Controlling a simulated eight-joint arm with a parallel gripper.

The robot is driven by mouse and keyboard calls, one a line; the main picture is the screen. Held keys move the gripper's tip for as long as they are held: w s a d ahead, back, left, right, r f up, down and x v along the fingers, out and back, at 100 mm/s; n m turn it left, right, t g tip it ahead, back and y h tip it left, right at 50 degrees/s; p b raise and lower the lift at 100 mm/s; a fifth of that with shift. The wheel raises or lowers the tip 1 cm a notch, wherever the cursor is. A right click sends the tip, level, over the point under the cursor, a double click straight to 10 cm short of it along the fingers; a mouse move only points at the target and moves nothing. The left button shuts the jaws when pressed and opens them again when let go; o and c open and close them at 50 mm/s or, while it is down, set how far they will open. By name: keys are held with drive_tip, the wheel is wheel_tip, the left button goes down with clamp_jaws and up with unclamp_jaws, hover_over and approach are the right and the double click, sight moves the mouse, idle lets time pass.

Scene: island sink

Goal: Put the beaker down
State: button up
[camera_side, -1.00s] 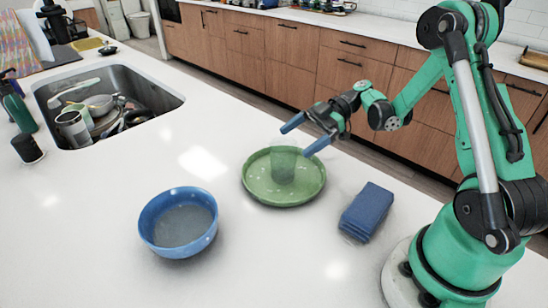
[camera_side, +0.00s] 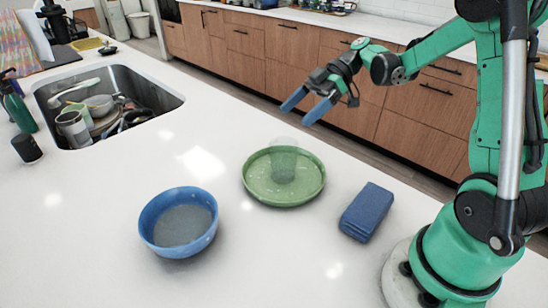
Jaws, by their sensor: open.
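My gripper (camera_side: 305,107) is open and empty. Its two blue fingertips are apart, above and behind the beaker in the picture, not touching it. The beaker's outline is faint, and the tray shows through it.
A blue bowl (camera_side: 178,222) sits on the white counter left of the tray. A folded blue block-like cloth or sponge (camera_side: 367,211) lies to the right. A sink (camera_side: 108,105) with dishes is at the far left. The front counter is clear.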

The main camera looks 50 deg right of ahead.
sight(284, 155)
drive_tip(key=a+m+g+h, duration=0.3)
drive_tip(key=a+m+h, duration=0.1)
drive_tip(key=m+h, duration=0.7)
drive_tip(key=shift+w+d+f, duration=0.1)
drive_tip(key=shift+w+f, duration=0.05)
drive_tip(key=shift+f, duration=1.5)
drive_tip(key=shift+w+f, duration=0.15)
drive_tip(key=shift+f, duration=1.5)
drive_tip(key=shift+w+d+f, duration=0.1)
drive_tip(key=shift+w+f, duration=0.05)
drive_tip(key=shift+f, duration=1.5)
drive_tip(key=c, duration=1.3)
drive_tip(key=shift+r, duration=0.15)
